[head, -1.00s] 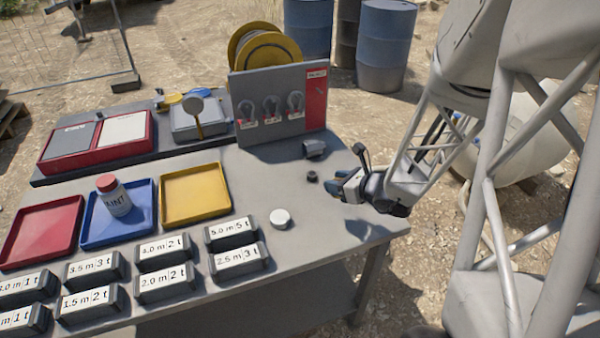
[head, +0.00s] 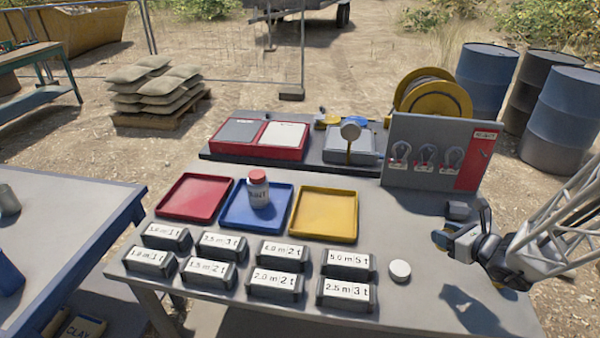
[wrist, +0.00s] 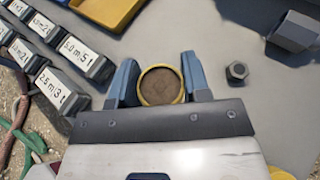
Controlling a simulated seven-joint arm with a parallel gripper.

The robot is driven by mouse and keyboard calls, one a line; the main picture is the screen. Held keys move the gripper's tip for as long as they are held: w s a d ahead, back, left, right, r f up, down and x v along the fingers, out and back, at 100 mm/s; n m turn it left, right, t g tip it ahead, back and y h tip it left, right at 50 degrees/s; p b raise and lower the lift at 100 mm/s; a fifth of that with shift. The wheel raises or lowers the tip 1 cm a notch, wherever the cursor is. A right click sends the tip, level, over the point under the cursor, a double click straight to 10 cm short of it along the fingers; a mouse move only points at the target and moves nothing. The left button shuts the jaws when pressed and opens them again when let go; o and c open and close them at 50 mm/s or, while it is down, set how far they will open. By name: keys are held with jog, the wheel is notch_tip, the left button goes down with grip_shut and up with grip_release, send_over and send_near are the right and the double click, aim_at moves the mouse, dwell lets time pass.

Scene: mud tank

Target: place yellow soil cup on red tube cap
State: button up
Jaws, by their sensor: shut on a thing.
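A yellow soil cup (wrist: 161,86), round with a yellow rim and brown soil inside, sits between the two blue-grey fingers of my gripper (wrist: 158,80) in the wrist view. My gripper is shut on it. In the head view my gripper (head: 442,236) is over the right part of the grey table, and I cannot make out the cup there. I cannot identify a separate red tube cap.
A red tray (head: 195,197) and yellow tray (head: 325,215) flank the blue tray. Several labelled blocks (head: 275,285) line the table front. A white disc (head: 400,270) lies near my gripper. A dark nut (wrist: 237,71) lies right of the fingers. A second table (head: 60,225) stands left.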

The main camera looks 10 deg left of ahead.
jog(key=w+a+r+n+g+y, duration=0.1)
jog(key=w+a+r+n+g, duration=0.1)
jog(key=a, duration=1.4)
jog(key=w+a+r+n+g+y, duration=0.2)
jog(key=a+n+g, duration=0.2)
jog(key=a, duration=1.1)
jog(key=w+a+r+n+g+y, duration=0.1)
jog(key=a+n+g, duration=0.3)
jog(key=a, duration=1.2)
jog(key=shift+w+a+r+y, duration=0.35)
jog(key=shift+w+r, duration=0.4)
jog(key=shift+r, duration=0.15)
jog(key=shift+w, duration=0.15)
send_over(255, 173)
jog(key=shift+f, duration=0.75)
jog(key=shift+f, duration=0.1)
jog(key=shift+f, duration=1.65)
jog(key=shift+f, duration=0.15)
